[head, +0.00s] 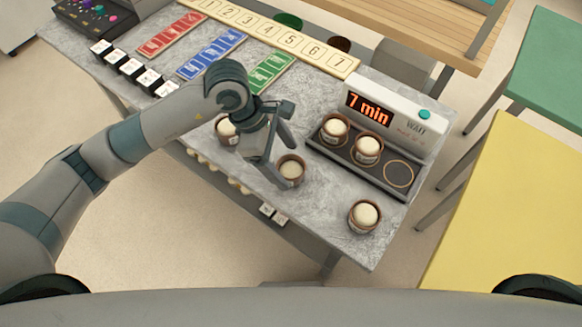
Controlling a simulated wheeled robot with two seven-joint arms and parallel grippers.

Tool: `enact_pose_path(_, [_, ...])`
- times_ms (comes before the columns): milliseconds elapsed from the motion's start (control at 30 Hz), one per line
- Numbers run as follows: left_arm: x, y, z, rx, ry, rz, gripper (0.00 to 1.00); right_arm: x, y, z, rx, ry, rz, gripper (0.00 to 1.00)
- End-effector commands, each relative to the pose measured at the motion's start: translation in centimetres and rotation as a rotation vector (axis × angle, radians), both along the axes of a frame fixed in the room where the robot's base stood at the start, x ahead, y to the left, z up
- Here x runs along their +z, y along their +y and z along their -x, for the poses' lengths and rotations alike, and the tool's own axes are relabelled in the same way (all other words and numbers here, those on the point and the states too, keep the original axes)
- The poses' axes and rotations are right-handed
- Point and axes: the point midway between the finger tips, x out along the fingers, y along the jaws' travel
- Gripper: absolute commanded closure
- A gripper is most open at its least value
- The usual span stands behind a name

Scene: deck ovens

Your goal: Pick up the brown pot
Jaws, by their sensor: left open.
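Several brown pots with pale rounded tops stand on the grey marbled table (330,215). One brown pot (292,172) is in the middle, one brown pot (224,130) is to its left, partly behind my arm, and one brown pot (363,218) is near the right front corner. Two more, a brown pot (334,129) and a brown pot (367,151), stand on the dark tray of the timer unit. My left gripper (286,168) is open, its fingers on either side of the middle pot in the picture; I cannot tell whether they are level with it. My right gripper is out of view.
The timer unit (412,121) reads "7 min", and its tray has one empty ringed spot (398,174). A numbered board (265,35) and red, blue and green card mats lie farther back. A yellow table (515,210) and a green table (548,70) stand to the right.

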Motion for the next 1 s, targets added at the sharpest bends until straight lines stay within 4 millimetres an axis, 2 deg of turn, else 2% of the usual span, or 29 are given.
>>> enact_pose_path(100, [-1.0,-0.7,-0.1,0.001,0.006,-0.002,0.24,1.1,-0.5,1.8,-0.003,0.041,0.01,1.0])
enact_pose_path(200, [-2.3,-1.2,-0.1,0.001,0.006,-0.002,0.24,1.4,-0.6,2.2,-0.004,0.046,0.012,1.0])
enact_pose_path(400, [-3.6,-1.6,-0.1,0.001,0.001,-0.001,0.24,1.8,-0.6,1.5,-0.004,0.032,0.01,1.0])
enact_pose_path(833, [-3.6,-1.6,-0.1,0.001,0.001,-0.001,0.24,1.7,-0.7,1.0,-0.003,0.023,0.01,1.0])
enact_pose_path(867, [-3.6,-1.6,-0.1,0.001,0.001,-0.001,0.29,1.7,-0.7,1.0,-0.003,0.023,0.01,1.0])
enact_pose_path(1000, [-3.6,-1.6,-0.1,0.001,0.001,-0.001,0.62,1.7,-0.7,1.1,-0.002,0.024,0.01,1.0])
